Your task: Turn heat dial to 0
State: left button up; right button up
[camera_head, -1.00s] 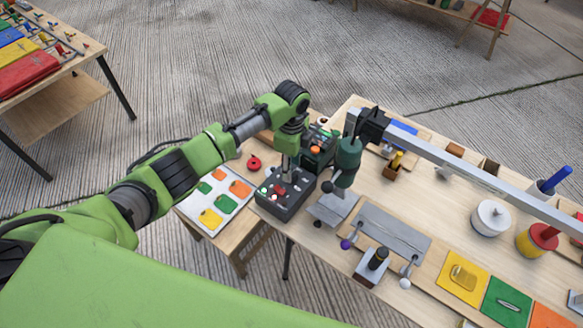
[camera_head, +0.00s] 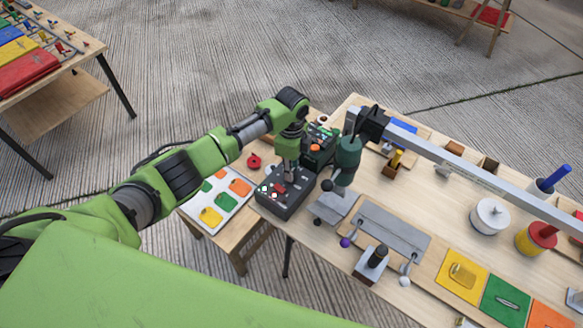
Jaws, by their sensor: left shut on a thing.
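A dark grey control box (camera_head: 278,207) with small red and white controls on its top stands at the left end of the wooden table. My left gripper (camera_head: 291,176) points down at the back part of the box's top. It is shut on a small control there, which the fingers mostly hide; I cannot tell its markings or its setting. The heat dial cannot be made out by any label. My right gripper does not show.
A green drill press (camera_head: 347,160) stands close to the right of the box. Behind is another dark box with an orange knob (camera_head: 315,148). A board with coloured pieces (camera_head: 198,213) lies to the left. A grey metal beam (camera_head: 470,178) crosses above the table.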

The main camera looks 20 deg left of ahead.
pick_arm(q)
jog(key=n+p, duration=0.3)
jog(key=n, duration=0.1)
jog(key=shift+r+n, duration=0.15)
jog(key=shift+n, duration=0.25)
jog(key=n+p, duration=0.3)
jog(key=n, duration=0.3)
jog(key=n+p, duration=0.2)
jog(key=n, duration=0.4)
jog(key=shift+n, duration=0.4)
jog(key=n, duration=0.3)
jog(key=shift+p, duration=0.4)
jog(key=shift+n, duration=1.6)
jog(key=shift+w, duration=0.1)
